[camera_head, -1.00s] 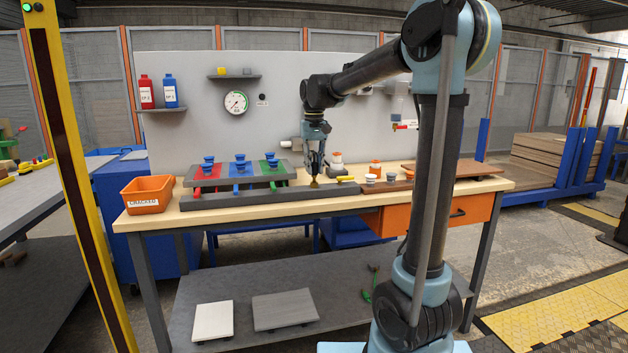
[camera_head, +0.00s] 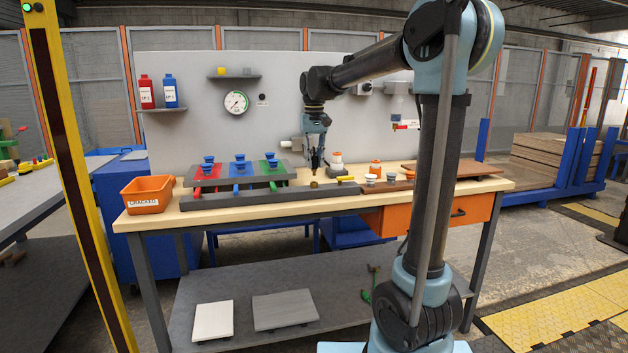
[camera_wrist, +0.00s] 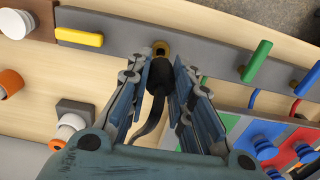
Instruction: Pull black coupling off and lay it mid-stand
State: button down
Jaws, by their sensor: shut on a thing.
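My gripper (camera_head: 315,172) hangs above the long grey bar (camera_head: 250,201) along the front of the bench. In the wrist view, my gripper (camera_wrist: 160,88) is shut on the black coupling (camera_wrist: 159,76). A dark bent hose (camera_wrist: 148,128) shows between the fingers below the coupling. The brass fitting (camera_wrist: 160,47) on the bar shows just past the coupling. In the head view, the brass fitting (camera_head: 314,184) shows below my fingertips, with a small gap; the coupling is too small to make out there.
Red, blue and green panels with blue knobs (camera_head: 240,167) stand left of my gripper. A yellow handle (camera_head: 346,179) and white-and-orange parts (camera_head: 375,169) are to the right. An orange bin (camera_head: 147,194) stands at the bench's left end.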

jog(key=shift+r, duration=1.7)
